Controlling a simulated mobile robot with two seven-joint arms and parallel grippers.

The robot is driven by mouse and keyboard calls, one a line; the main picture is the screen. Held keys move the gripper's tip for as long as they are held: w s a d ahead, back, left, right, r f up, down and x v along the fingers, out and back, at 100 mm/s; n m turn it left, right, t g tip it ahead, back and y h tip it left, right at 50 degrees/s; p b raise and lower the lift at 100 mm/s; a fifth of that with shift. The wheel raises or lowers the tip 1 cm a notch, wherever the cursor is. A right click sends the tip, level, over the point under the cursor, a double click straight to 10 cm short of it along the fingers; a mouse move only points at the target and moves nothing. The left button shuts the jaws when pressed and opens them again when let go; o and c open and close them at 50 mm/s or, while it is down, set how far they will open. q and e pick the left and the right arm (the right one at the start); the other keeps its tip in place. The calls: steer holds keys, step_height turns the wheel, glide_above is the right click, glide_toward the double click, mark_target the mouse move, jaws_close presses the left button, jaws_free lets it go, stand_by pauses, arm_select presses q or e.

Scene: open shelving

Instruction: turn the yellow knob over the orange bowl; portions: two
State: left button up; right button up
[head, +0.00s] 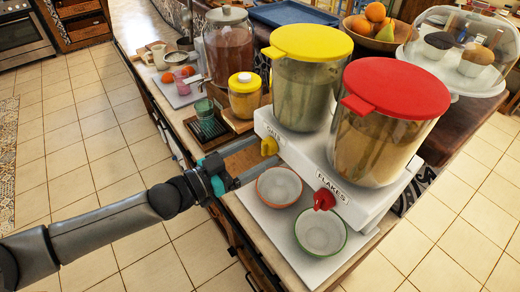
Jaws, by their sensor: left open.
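The yellow knob (269,146) sticks out of the front of the white dispenser base (328,187), below the yellow-lidded container (302,95). The orange-rimmed bowl (279,187) stands on a white board in front of the base; I cannot make out any contents. My left gripper (262,160) reaches in from the left, open, with its fingers pointing at the yellow knob. The fingertips are close to the knob; I cannot tell whether they touch it. My right gripper is not in view.
A red knob (325,199) sits under the red-lidded container (384,125), labelled FLAKES, with a green-rimmed bowl (321,232) below. The tiled floor at left is clear.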

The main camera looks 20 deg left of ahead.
arm_select(q)
steer(key=shift+w+d, duration=0.4)
steer(key=shift+w, duration=0.05)
jaws_close()
stand_by(0.6)
